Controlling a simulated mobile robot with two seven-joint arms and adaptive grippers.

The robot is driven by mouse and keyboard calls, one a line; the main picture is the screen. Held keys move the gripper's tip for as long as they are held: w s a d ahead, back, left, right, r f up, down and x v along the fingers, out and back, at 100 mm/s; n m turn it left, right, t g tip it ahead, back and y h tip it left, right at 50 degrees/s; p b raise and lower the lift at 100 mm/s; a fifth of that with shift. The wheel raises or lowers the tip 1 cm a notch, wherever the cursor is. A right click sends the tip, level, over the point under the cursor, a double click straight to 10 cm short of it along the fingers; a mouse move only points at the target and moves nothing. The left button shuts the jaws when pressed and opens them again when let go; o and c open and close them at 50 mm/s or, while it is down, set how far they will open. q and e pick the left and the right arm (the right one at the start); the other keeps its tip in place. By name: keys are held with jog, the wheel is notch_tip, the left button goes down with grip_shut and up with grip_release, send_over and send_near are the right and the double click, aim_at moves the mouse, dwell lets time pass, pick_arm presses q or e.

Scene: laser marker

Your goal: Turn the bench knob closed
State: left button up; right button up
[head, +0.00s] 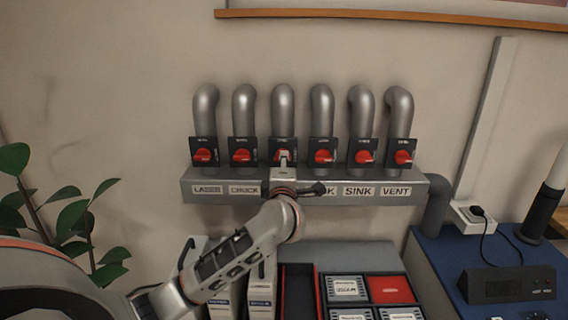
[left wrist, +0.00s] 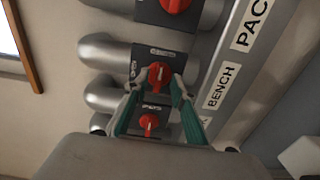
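The bench knob (left wrist: 158,75) is a red rotary knob on a dark square plate, beside the BENCH label (left wrist: 219,87) in the left wrist view. In the head view its dark plate (head: 274,145) is third from the left, and my left gripper (head: 284,158) covers most of the knob. In the left wrist view the teal fingers of my left gripper (left wrist: 157,84) are apart, with their tips on either side of the bench knob. I cannot tell whether they touch it. My right gripper is in neither view.
Similar red knobs flank it, including the chuck knob (head: 241,155) and pack knob (head: 323,156). Grey pipes (head: 244,105) rise behind the plates. A labelled grey duct (head: 207,199) runs below. Boxes and a red-and-black tray (head: 390,289) stand on the bench underneath. A plant (head: 75,215) is at left.

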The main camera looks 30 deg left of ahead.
pick_arm(q)
jog(key=v, duration=1.1)
jog(key=shift+a, duration=0.1)
